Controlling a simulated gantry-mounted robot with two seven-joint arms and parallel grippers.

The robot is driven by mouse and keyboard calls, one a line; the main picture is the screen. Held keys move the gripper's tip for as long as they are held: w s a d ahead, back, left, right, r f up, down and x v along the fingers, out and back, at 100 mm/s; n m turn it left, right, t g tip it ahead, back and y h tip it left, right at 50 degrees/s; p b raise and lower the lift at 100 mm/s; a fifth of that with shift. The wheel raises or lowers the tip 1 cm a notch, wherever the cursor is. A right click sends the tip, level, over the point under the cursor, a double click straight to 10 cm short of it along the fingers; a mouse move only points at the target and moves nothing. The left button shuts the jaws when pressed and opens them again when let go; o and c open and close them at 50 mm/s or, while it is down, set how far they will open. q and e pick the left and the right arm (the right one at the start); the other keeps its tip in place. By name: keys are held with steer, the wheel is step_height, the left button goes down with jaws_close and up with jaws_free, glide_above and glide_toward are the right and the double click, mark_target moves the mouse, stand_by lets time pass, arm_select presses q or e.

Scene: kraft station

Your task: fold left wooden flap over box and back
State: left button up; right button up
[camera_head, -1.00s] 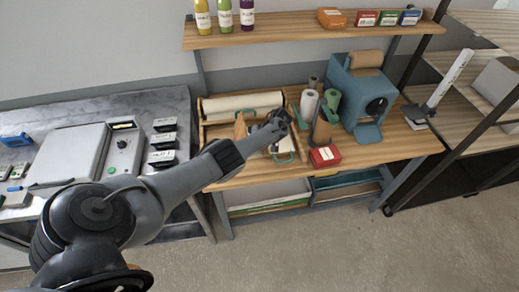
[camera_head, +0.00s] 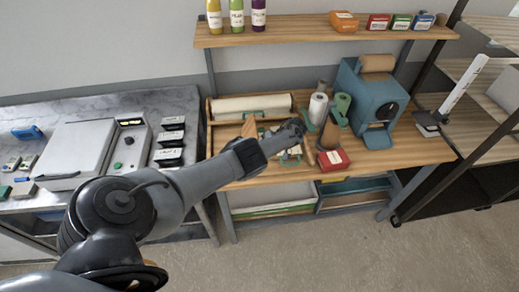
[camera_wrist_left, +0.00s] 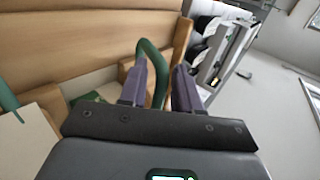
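The wooden box (camera_head: 210,135) stands at the left of the workbench, with a small upright orange-brown wooden piece (camera_head: 249,127) in it. My left gripper (camera_head: 296,133) is at the box's right side, and its fingertips are hard to make out in the head view. In the left wrist view the two purple-grey fingers (camera_wrist_left: 160,80) are apart. A curved green handle (camera_wrist_left: 150,55) stands in the gap between them, and I cannot tell whether they touch it. A wooden panel (camera_wrist_left: 80,35) fills the upper left there. My arm hides part of the box. My right gripper is out of view.
A white roll (camera_head: 250,105) lies along the back of the box. A red box (camera_head: 333,160), upright rolls (camera_head: 318,108) and a blue dispenser (camera_head: 365,95) stand to the right. A shelf (camera_head: 300,32) with bottles hangs above. Bare bench top (camera_head: 410,150) shows at the right.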

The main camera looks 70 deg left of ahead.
arm_select(q)
steer(key=shift+o, duration=0.4)
steer(key=shift+w+a+r, duration=0.1)
steer(key=shift+w+r, duration=0.15)
steer(key=shift+w, duration=0.1)
steer(key=b+v, duration=0.7)
steer(key=v, duration=0.3)
steer(key=shift+r, duration=0.3)
steer(key=shift+w, duration=0.15)
